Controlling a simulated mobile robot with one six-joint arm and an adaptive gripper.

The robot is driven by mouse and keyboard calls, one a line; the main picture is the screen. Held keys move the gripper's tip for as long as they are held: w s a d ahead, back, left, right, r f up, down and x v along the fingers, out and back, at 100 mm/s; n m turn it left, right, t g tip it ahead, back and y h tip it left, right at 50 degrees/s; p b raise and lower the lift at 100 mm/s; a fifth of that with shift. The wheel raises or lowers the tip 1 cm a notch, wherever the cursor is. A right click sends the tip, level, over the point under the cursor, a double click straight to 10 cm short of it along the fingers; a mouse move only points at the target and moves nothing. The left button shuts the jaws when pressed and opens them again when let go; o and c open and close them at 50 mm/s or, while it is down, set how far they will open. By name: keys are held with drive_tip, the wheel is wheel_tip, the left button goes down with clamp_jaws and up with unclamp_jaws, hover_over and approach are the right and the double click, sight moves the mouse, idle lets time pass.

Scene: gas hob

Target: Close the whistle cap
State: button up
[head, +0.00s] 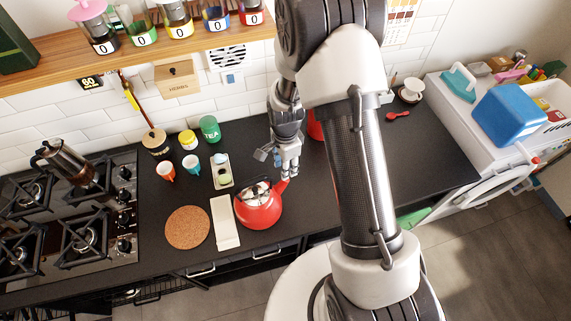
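A red kettle (262,213) with a silver lid and dark handle stands on the dark counter, below the middle of the view. Its spout (281,187) points up and to the right. My gripper (290,173) is pointed down right at the spout's tip, close to it or touching; I cannot tell which. The whistle cap at the spout tip is too small and too covered by the fingers to make out, so its position does not show. The fingers are small in view, and whether they are open or shut is unclear.
A small tray (221,171), cups and jars stand behind. The gas hob (70,225) is at left. A shelf (130,57) runs above; my arm hides part of the right counter.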

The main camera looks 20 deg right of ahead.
drive_tip(key=shift+c, duration=0.4)
clamp_jaws()
drive_tip(key=shift+d, duration=0.1)
drive_tip(key=w+d+f+g+y+b, duration=0.1)
drive_tip(key=d+f+g+y+b, duration=0.2)
drive_tip(key=y+b, duration=1.4)
wheel_tip(320, 180, down, 4)
drive_tip(key=d, duration=0.3)
drive_tip(key=shift+f, duration=0.25)
drive_tip(key=shift+b, duration=0.3)
